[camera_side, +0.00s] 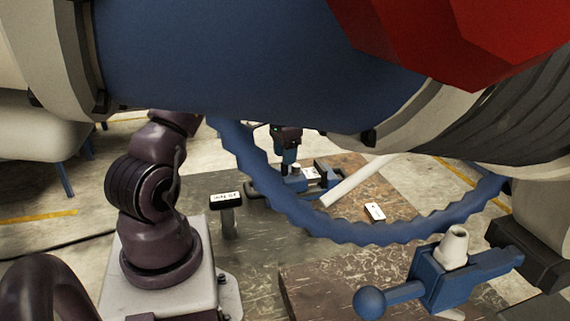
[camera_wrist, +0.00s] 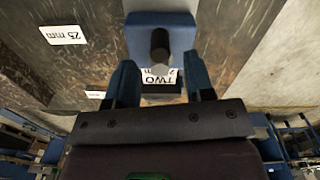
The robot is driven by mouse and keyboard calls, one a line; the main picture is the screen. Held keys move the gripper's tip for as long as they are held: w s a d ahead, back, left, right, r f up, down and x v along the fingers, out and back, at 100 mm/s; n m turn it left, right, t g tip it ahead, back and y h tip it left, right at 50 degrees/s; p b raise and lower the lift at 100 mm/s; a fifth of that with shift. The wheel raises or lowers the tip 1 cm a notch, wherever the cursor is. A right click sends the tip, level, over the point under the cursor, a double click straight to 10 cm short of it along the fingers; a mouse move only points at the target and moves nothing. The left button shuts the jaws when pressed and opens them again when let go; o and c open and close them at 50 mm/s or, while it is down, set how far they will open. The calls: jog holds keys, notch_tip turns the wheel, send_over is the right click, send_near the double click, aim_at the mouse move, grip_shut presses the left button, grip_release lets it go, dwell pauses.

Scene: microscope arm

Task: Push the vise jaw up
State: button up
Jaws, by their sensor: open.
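A blue vise (camera_side: 300,183) stands on the workbench in the middle of the side view, partly hidden by my gripper. In the wrist view, a blue block (camera_wrist: 143,28) with a dark round rod end (camera_wrist: 159,45), which looks like the vise jaw, lies just ahead of my fingers. A white label reading "TWO" is below it. My gripper (camera_wrist: 160,66) is open and empty, with one blue finger on each side of the block's lower edge. In the side view my gripper (camera_side: 289,160) points down just above the vise. I cannot tell whether the fingers touch it.
A second blue vise (camera_side: 432,282) with a white piece stands at the front right. A labelled block (camera_side: 226,201) stands left of the first vise. A blue hose (camera_side: 380,235) and a large blue body block much of the side view.

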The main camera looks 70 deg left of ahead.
notch_tip(320, 180, up, 9)
dwell(0.7)
jog(key=s+d+r+t, duration=0.2)
jog(key=s+d+r, duration=0.1)
jog(key=d, duration=0.9)
jog(key=s+d+r+m+t, duration=0.1)
jog(key=s+d+r, duration=0.3)
jog(key=d, duration=0.8)
jog(key=s+d+r+m+t, duration=0.1)
jog(key=s+d+r+t, duration=0.1)
jog(key=d+r, duration=0.5)
jog(key=s+d, duration=0.1)
jog(key=d, duration=0.4)
jog(key=shift+s+r+t, duration=0.15)
jog(key=shift+s+t, duration=0.15)
jog(key=shift+s, duration=0.1)
